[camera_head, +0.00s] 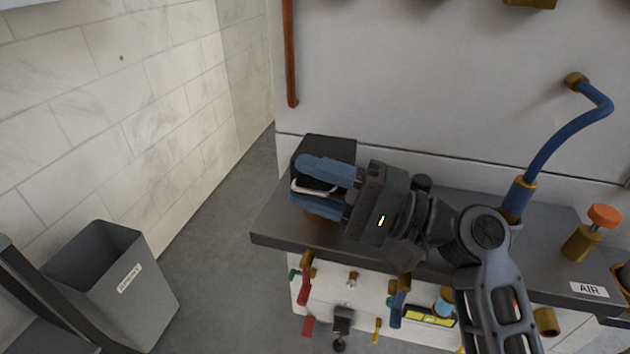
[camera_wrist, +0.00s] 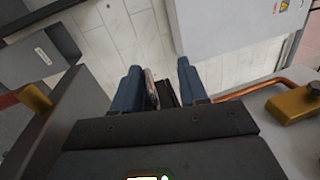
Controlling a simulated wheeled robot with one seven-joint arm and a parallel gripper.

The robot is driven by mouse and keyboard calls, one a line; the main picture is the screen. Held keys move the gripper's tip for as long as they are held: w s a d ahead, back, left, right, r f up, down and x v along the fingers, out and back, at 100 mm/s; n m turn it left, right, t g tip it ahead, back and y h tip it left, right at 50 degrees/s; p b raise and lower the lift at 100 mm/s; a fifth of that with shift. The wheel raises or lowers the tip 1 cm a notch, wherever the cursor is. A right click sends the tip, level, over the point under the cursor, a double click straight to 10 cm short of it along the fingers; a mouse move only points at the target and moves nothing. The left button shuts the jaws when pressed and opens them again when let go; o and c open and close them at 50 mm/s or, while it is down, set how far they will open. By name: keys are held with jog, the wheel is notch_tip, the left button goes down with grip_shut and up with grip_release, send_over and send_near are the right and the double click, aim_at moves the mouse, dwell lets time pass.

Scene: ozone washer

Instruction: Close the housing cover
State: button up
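A dark box-like part (camera_head: 330,147), likely the housing or its cover, stands at the left end of the dark shelf, mostly hidden behind my gripper. I cannot tell how far the cover is open. My gripper (camera_head: 317,185) has blue fingers pointing left over the shelf end, right in front of this part. In the wrist view the fingers (camera_wrist: 162,88) are apart with a visible gap. A pale, thin edge (camera_wrist: 152,90) shows beside the left finger, and a dark piece lies in the gap. I cannot tell whether either touches a finger.
The dark shelf (camera_head: 275,222) runs along the white machine panel (camera_head: 430,80). A blue pipe (camera_head: 560,135) and an orange knob (camera_head: 604,215) are at its right. Coloured valves hang below. A grey bin (camera_head: 110,280) stands left on the floor, with open floor between.

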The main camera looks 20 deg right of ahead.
jog(key=v, duration=0.7)
jog(key=shift+s+d, duration=0.25)
jog(key=shift+d, duration=0.05)
